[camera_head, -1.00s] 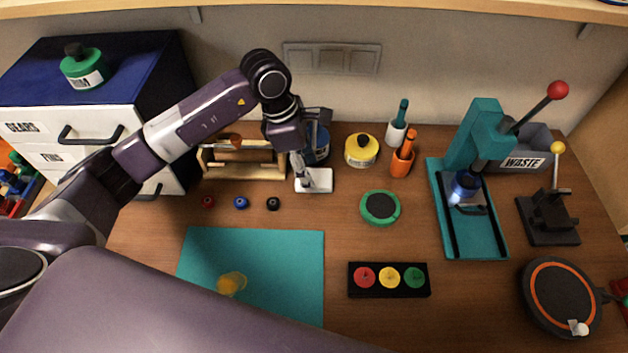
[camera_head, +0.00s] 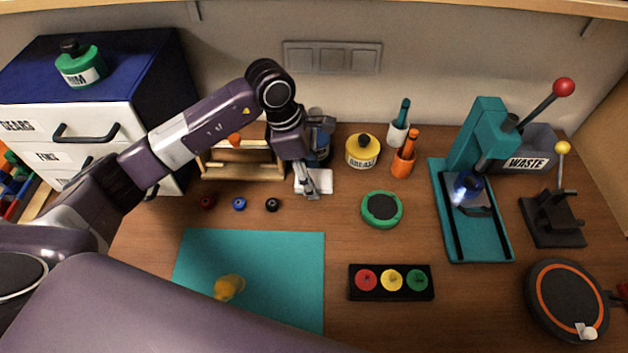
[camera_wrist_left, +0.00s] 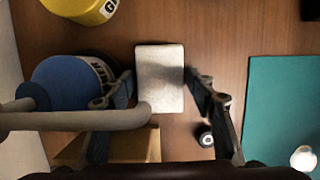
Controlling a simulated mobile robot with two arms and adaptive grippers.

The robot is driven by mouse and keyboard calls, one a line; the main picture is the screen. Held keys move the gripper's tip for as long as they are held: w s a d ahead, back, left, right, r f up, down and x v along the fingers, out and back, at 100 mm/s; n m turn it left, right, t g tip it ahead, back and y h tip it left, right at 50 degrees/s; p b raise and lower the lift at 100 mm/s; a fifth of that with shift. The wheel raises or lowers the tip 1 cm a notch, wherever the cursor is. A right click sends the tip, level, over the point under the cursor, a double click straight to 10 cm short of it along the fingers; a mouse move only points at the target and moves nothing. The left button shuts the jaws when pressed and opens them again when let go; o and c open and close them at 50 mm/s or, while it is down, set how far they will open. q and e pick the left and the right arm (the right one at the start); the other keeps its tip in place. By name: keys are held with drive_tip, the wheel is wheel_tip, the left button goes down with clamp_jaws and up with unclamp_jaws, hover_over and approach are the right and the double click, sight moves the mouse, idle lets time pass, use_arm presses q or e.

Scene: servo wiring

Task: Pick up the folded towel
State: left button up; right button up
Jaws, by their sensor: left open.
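The folded towel (camera_head: 324,182) is a small white rectangular pad lying flat on the wooden table, left of the green round disc. In the left wrist view the towel (camera_wrist_left: 160,80) lies between my finger lines. My left gripper (camera_head: 310,190) is open over the towel and hides part of it in the head view. In the wrist view its two fingers (camera_wrist_left: 160,100) are apart, one on each side of the towel. I cannot tell the exact height of the fingertips above the table. My right gripper is not in view.
A blue bottle (camera_wrist_left: 68,85) stands close beside the left gripper, and a wooden rack (camera_head: 245,170) is left of it. A yellow bottle (camera_head: 362,151) stands behind to the right. Small knobs (camera_head: 239,204) and a teal mat (camera_head: 255,265) lie in front left.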

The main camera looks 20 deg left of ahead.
sight(318, 178)
use_arm(q)
drive_tip(key=shift+c, duration=0.2)
drive_tip(key=c, duration=0.7)
drive_tip(key=shift+r+p, duration=0.25)
drive_tip(key=shift+p, duration=0.15)
drive_tip(key=shift+w+r, duration=0.1)
drive_tip(key=shift+r, duration=0.1)
wheel_tip(318, 178, up, 3)
drive_tip(key=shift+f+b, duration=0.1)
drive_tip(key=shift+b, duration=0.8)
drive_tip(key=s+a+b, duration=0.1)
drive_tip(key=s+a, duration=0.2)
drive_tip(key=s, duration=0.1)
drive_tip(key=s+a+b, duration=0.2)
drive_tip(key=s+a, duration=0.1)
drive_tip(key=s, duration=0.2)
drive_tip(key=s+a+b, duration=0.1)
drive_tip(key=s+a, duration=0.2)
drive_tip(key=s, duration=0.1)
drive_tip(key=shift+s+a+b, duration=0.15)
drive_tip(key=shift+s+b, duration=0.2)
drive_tip(key=shift+s+a, duration=0.35)
drive_tip(key=shift+s, duration=0.35)
